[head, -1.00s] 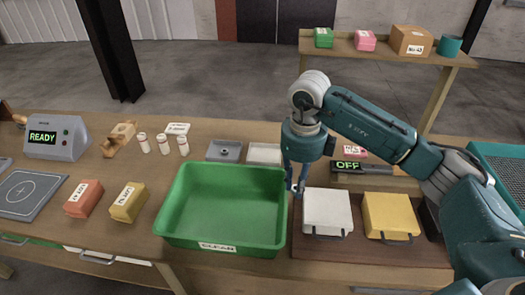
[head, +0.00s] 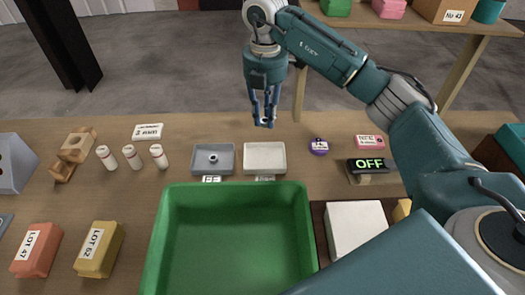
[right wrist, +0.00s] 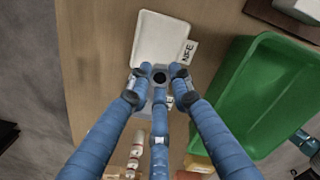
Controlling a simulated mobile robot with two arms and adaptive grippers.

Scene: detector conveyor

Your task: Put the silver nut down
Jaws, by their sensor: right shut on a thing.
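My right gripper (head: 264,118) is shut on a small silver nut (head: 265,123), held at its fingertips. The gripper points down beyond the white tray (head: 265,145) in the head view, seemingly above the table. In the right wrist view, the nut (right wrist: 159,77) sits between the fingertips (right wrist: 159,83), in front of the lower edge of the white tray (right wrist: 161,24). My left gripper is out of view.
The green bin (head: 165,240) stands in front of the trays. White bottles (head: 132,157) and a wooden block (head: 77,145) are to the left. A purple round item (head: 319,146) and the OFF display (head: 367,165) are to the right. The table's far strip is mostly clear.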

